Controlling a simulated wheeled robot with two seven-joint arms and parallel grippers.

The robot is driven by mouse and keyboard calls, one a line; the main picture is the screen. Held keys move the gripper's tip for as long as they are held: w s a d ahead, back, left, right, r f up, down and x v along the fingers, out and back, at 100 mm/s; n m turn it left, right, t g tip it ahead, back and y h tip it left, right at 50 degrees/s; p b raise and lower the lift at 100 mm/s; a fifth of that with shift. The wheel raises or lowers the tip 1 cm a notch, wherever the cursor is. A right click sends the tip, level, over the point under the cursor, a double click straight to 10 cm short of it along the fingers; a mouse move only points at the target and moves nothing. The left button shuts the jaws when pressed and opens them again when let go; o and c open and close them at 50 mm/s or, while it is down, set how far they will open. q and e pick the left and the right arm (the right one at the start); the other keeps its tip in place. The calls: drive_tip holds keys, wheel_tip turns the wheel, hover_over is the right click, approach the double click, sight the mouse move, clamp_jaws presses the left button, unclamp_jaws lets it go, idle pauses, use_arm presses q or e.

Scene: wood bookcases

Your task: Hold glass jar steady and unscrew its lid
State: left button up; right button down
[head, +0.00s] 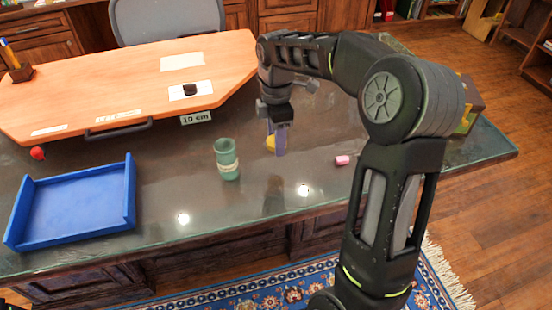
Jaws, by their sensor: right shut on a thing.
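My right gripper (275,113) points down over the middle of the dark glass-topped desk. It is shut on a narrow bluish-purple upright thing (281,140), too small and partly covered to name surely. A small yellow thing (270,144) shows just beside it, partly hidden. A green jar-like cylinder (227,160) with a pale band around its middle stands upright on the desk, left of the gripper and apart from it. I cannot tell whether it is the glass jar or whether it has a lid. My left gripper is not in view.
A blue open tray (130,190) lies at the left. A pink block (342,160) lies right of the gripper. An orange-brown wooden board (130,75) with paper labels covers the back left. A red ball (38,153) is near its edge. The desk's front middle is clear.

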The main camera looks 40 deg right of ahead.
sight(276, 165)
drive_tip(key=shift+f, duration=0.95)
drive_tip(key=shift+f, duration=2.5)
drive_tip(key=c, duration=0.7)
unclamp_jaws()
drive_tip(key=shift+f, duration=0.15)
wheel_tip(276, 165, up, 12)
drive_tip(key=shift+r, duration=0.2)
